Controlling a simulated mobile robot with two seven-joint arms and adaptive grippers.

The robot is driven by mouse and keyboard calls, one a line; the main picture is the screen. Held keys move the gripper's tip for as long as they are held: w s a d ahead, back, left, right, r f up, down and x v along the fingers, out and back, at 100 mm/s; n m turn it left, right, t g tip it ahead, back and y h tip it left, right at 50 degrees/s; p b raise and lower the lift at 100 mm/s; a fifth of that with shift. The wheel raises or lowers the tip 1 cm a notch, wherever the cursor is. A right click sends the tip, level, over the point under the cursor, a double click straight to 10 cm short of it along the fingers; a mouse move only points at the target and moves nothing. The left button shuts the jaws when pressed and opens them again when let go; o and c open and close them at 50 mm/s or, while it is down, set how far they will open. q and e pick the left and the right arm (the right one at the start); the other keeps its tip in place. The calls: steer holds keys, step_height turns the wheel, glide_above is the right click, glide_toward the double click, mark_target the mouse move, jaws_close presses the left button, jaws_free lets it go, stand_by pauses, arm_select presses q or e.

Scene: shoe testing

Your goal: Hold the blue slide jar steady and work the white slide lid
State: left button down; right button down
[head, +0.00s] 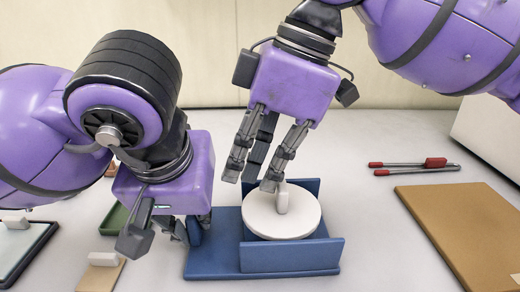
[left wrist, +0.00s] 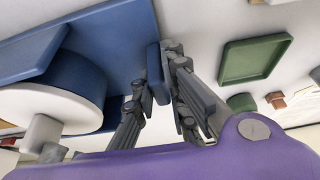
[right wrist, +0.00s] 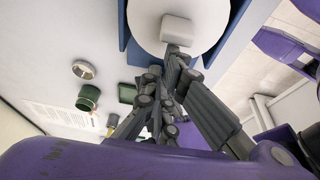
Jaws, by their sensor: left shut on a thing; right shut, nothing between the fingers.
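The blue slide jar stands inside a blue holder (head: 292,257) with low walls; its blue side shows in the left wrist view (left wrist: 77,82). The round white slide lid (head: 262,219) lies flat on top, with a small white knob (head: 282,200) near its middle. My left gripper (head: 188,232) is shut on the upright blue tab (left wrist: 158,74) at the left of the holder. My right gripper (head: 254,182) is shut and empty above the lid. Its fingertips are close beside the knob (right wrist: 178,30); I cannot tell whether they touch it.
A green tray (head: 115,219) lies left of the holder. A tan board with a white block (head: 103,259) and a dark-rimmed tray (head: 22,251) are further left. Red-handled tools (head: 415,166) and a brown board (head: 465,228) lie right, with clear table between.

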steer(key=shift+d, duration=0.15)
steer(key=d, duration=1)
arm_select(q)
steer(key=c, duration=1.7)
jaws_free()
arm_select(e)
steer(key=v, duration=1)
arm_select(q)
steer(key=shift+r, duration=0.1)
arm_select(e)
steer(key=shift+a, duration=0.1)
